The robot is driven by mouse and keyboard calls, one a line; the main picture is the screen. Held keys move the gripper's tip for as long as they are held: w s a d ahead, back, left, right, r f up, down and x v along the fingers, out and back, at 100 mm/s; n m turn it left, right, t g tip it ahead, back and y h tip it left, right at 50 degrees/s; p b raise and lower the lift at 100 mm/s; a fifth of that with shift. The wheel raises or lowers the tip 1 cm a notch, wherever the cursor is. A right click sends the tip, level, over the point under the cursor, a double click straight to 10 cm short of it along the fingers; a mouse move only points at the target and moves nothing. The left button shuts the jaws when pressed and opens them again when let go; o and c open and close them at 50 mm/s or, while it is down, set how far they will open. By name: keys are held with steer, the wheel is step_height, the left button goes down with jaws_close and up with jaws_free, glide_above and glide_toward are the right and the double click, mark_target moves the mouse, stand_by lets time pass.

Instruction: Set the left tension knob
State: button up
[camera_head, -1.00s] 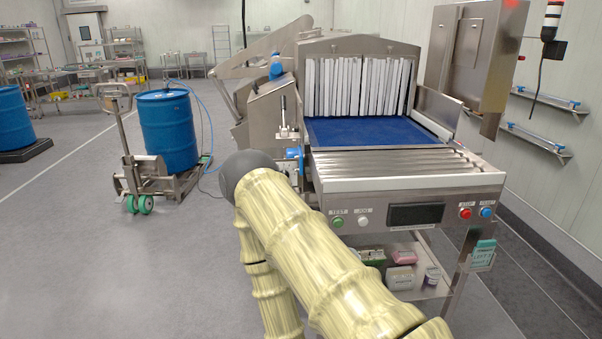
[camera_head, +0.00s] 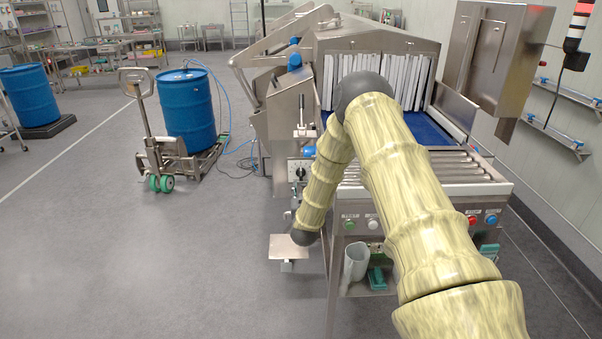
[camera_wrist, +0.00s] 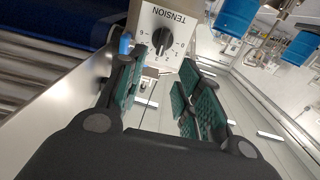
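The tension knob (camera_wrist: 162,38) is a black pointer knob on a white plate marked TENSION with a number scale, seen upside down at the top of the wrist view. In the head view its dial plate (camera_head: 299,173) is on the left side of the conveyor machine, just left of my arm. My gripper (camera_wrist: 160,85) is open in the wrist view, with green ridged pads on both fingers. The knob lies beyond the fingertips, roughly between them, and nothing is held. Any contact cannot be told.
The conveyor rollers (camera_head: 465,168) and blue belt (camera_head: 428,128) lie right of the dial. A small blue part (camera_wrist: 125,44) is close to one finger. A flat metal plate (camera_head: 283,247) sits low below the dial.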

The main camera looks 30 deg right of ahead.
mark_target(301, 174)
steer(key=p+x, duration=0.3)
steer(key=x, duration=0.7)
steer(key=shift+w+f, duration=0.1)
steer(key=shift+w, duration=0.1)
jaws_close()
